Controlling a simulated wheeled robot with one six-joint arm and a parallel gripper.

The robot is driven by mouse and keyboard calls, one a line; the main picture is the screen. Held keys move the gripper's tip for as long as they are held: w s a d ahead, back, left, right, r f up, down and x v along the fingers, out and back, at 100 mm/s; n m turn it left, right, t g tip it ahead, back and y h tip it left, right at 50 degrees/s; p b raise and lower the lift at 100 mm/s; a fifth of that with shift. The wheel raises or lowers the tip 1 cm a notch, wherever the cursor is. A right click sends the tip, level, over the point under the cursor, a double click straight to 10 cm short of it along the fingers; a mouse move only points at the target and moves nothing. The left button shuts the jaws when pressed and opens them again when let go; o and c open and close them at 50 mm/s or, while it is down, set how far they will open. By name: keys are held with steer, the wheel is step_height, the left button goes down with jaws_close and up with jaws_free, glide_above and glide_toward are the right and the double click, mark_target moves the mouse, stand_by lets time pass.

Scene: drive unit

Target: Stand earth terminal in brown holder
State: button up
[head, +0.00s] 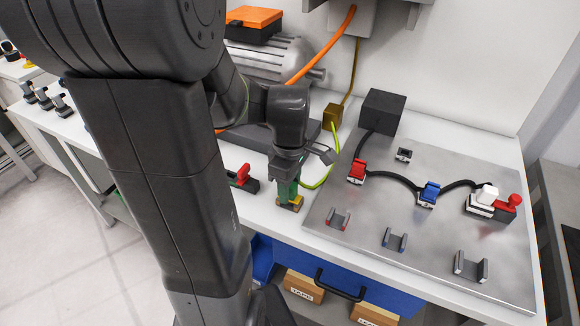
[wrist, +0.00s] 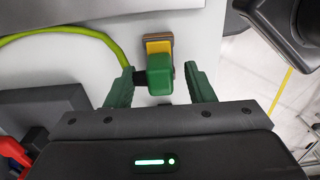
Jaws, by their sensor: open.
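The earth terminal (wrist: 160,75) is a green block at the end of a yellow-green cable. In the wrist view it sits upright at the brown holder (wrist: 157,39), with a yellow part showing between them. My gripper (wrist: 161,84) is open, with one green finger on each side of the terminal and a visible gap on both sides. In the head view my gripper (head: 287,190) points down over the brown holder (head: 290,203) at the bench's front edge. There the fingers largely hide the terminal.
A metal plate (head: 400,262) to the right carries red, blue and white connectors on a black cable and several empty clips. The yellow-green cable (head: 331,160) runs up to a brass box (head: 332,116).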

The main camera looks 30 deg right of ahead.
step_height(320, 180, up, 18)
steer(key=p, duration=0.5)
stand_by(0.4)
step_height(320, 180, down, 14)
steer(key=b, duration=0.4)
steer(key=shift+f+b, duration=0.25)
steer(key=shift+b, duration=0.15)
